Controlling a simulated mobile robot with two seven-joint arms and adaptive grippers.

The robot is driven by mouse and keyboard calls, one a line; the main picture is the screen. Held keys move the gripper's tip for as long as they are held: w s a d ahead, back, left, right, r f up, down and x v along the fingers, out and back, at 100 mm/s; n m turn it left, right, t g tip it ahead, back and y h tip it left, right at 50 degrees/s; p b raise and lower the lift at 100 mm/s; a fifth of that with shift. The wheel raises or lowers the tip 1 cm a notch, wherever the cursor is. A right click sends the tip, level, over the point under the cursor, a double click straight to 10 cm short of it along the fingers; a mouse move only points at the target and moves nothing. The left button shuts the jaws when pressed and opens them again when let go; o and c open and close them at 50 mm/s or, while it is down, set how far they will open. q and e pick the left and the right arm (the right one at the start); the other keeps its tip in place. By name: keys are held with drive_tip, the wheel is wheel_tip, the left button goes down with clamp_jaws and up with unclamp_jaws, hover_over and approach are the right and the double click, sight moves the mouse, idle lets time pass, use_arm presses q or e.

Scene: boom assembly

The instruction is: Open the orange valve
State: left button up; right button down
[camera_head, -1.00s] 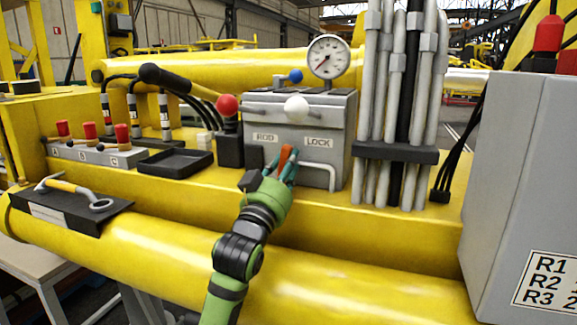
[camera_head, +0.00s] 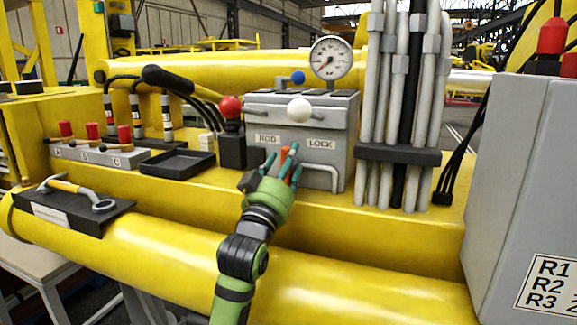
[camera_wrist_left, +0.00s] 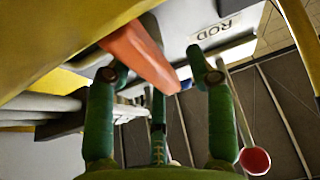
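The orange valve handle (camera_head: 286,153) is on the lower front of the grey ROD/LOCK box (camera_head: 345,130). It is partly hidden by my left gripper (camera_head: 284,160). In the left wrist view the orange handle (camera_wrist_left: 140,52) slants across the upper part, between the green fingertips of my left gripper (camera_wrist_left: 158,76). The fingers are spread apart with gaps around the handle, and none is clearly pressed on it. The ROD label (camera_wrist_left: 216,29) is just beyond the right fingertip. My right gripper is not in view.
A white pipe handle (camera_head: 322,168) is just right of the gripper. A red-knobbed lever (camera_head: 230,107), a white knob (camera_head: 299,110) and a gauge (camera_head: 331,57) sit above. Grey pipes (camera_head: 400,100) stand to the right. A yellow beam (camera_head: 350,250) runs below in front.

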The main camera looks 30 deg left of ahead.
use_arm(q)
drive_tip(key=shift+f, duration=0.15)
wheel_tip(320, 180, up, 10)
drive_tip(key=shift+r, duration=0.1)
idle(0.4)
